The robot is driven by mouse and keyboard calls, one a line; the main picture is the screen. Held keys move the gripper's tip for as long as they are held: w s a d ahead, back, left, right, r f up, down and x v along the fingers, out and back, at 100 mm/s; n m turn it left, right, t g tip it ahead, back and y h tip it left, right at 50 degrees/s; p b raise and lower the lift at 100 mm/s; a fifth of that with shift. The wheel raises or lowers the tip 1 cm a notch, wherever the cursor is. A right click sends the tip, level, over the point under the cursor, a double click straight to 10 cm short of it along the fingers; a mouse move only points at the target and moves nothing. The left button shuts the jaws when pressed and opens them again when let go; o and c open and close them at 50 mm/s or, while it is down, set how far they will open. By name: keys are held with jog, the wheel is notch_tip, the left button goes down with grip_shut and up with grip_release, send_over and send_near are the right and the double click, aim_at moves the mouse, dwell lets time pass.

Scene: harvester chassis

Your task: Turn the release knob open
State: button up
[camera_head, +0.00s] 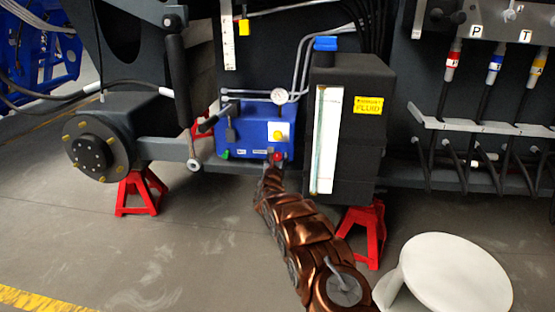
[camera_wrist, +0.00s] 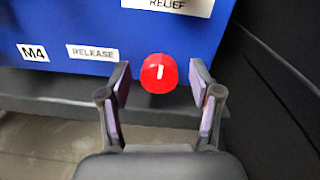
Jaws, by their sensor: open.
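The release knob (camera_wrist: 159,73) is a round red knob with a white mark standing upright on its face. It sits at the lower edge of the blue block (camera_wrist: 110,20), right of the white "RELEASE" label (camera_wrist: 92,53). My gripper (camera_wrist: 160,84) is open, with one finger to the left and one to the right of the knob, and a gap shows on each side. In the head view the knob (camera_head: 277,156) shows as a small red spot at the end of my copper-coloured arm. The gripper's fingers are too small to make out there.
A black tank with a yellow fluid label (camera_head: 368,105) stands close right of the block. A gauge (camera_head: 279,96) and pipes rise above. Red stands (camera_head: 141,192) and a white round stool (camera_head: 455,275) are on the floor. A dark wall (camera_wrist: 275,90) is close on the right.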

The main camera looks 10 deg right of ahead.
jog(key=shift+w, duration=0.3)
jog(key=shift+c, duration=0.2)
jog(key=c, duration=1.1)
jog(key=shift+n, duration=0.3)
